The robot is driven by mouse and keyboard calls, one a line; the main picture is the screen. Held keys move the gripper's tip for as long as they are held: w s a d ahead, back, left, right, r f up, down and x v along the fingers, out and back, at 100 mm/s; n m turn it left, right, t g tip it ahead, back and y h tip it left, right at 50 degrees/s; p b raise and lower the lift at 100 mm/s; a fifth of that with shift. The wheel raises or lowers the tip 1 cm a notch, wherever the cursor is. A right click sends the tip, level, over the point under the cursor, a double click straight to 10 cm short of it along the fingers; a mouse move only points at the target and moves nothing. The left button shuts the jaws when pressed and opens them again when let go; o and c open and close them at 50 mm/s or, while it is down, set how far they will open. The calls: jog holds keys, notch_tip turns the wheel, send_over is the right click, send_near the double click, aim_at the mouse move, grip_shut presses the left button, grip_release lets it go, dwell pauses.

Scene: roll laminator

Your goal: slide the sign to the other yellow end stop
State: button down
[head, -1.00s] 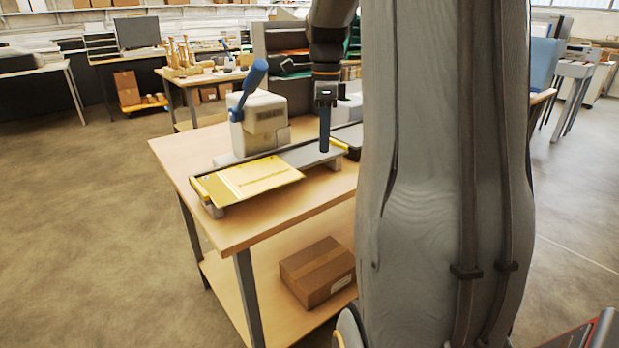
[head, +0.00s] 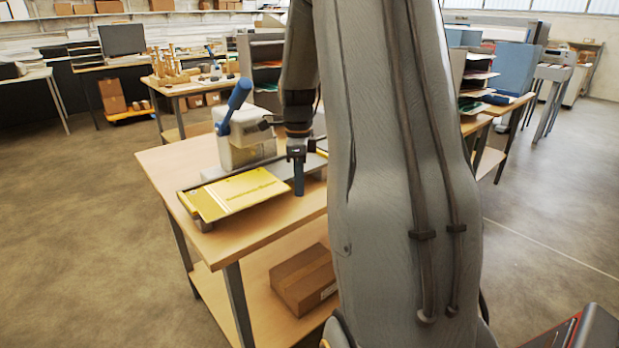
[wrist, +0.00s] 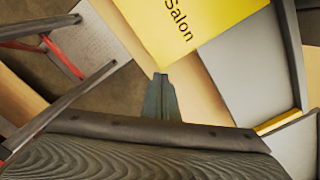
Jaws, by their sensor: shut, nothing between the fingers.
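The yellow sign (head: 246,190) lies flat at the left end of a grey tray (head: 309,163) in the head view. In the wrist view the sign (wrist: 190,28) shows the word "Salon". A yellow end stop (head: 187,203) is at the tray's left end, by the sign. The other yellow end stop (wrist: 280,122) shows in the wrist view, with bare tray between it and the sign. My gripper (head: 299,193) points down, shut and empty, by the sign's right end. In the wrist view its tips (wrist: 160,80) appear just off the sign's edge; I cannot tell whether they touch.
A cream press with a blue lever (head: 236,104) stands behind the tray on the wooden table (head: 240,238). A cardboard box (head: 304,280) sits on the lower shelf. Bare tabletop lies in front of the tray.

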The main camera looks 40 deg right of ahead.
jog(key=shift+w+a, duration=0.25)
jog(key=shift+a, duration=0.05)
jog(key=shift+w+a, duration=0.45)
jog(key=shift+s, duration=0.1)
